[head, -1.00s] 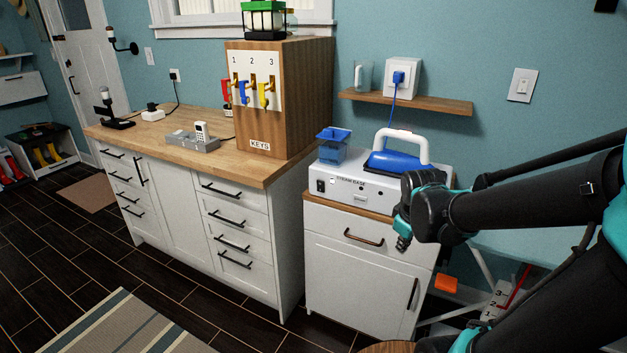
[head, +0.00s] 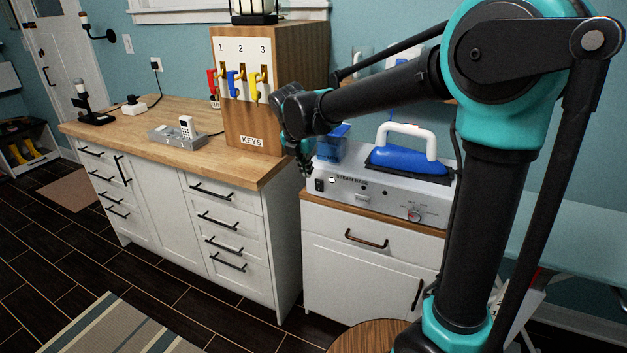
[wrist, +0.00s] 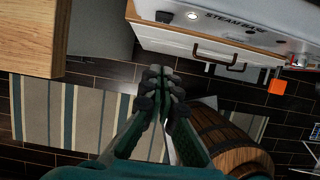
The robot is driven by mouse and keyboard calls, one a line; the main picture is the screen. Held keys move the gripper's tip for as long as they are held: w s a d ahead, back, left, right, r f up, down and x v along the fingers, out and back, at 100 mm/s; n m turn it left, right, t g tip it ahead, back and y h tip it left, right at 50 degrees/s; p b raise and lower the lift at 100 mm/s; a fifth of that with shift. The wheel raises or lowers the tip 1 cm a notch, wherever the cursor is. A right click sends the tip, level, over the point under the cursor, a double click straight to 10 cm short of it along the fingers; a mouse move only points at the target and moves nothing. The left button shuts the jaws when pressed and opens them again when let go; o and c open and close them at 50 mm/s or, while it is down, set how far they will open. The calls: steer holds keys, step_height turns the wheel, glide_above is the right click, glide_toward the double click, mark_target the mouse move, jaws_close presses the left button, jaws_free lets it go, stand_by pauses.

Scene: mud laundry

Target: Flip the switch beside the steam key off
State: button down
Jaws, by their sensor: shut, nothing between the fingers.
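The white steam base (head: 372,198) stands on the small cabinet, with a blue-and-white iron (head: 405,158) on top. A black switch (head: 319,185) is at the left end of its front panel, beside a small bright white spot (head: 332,180). In the wrist view a dark switch-like patch (wrist: 165,16) shows near the top edge. My gripper (head: 307,170) is shut and empty, pointing down in front of the base's left end, close to the switch; contact cannot be told. Its closed fingers show in the wrist view (wrist: 160,78). I cannot identify a steam key.
A wooden key box (head: 240,120) with red, blue and yellow keys stands just left of my gripper. A blue container (head: 333,143) sits behind it. The wooden counter (head: 150,115) holds small devices. A barrel (wrist: 228,138) stands on the floor below.

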mark_target(317, 181)
steer(key=shift+a+f, duration=0.1)
stand_by(0.3)
steer(key=w+f, duration=0.2)
steer(key=f, duration=0.1)
steer(key=w+d+f, duration=0.1)
steer(key=w+f, duration=0.1)
steer(key=f, duration=0.1)
steer(key=w+d+f, duration=0.1)
steer(key=w+f, duration=0.1)
steer(key=shift+w+d+f, duration=0.15)
steer(key=shift+w+f, duration=0.05)
steer(key=shift+f, duration=0.2)
steer(key=shift+w+d+r, duration=0.1)
steer(key=shift+w+d, duration=0.05)
steer(key=shift+w, duration=0.2)
steer(key=shift+w+d+r, duration=0.1)
steer(key=shift+w+d, duration=0.05)
steer(key=shift+w, duration=0.25)
steer(key=shift+r, duration=0.15)
steer(key=shift+r, duration=0.65)
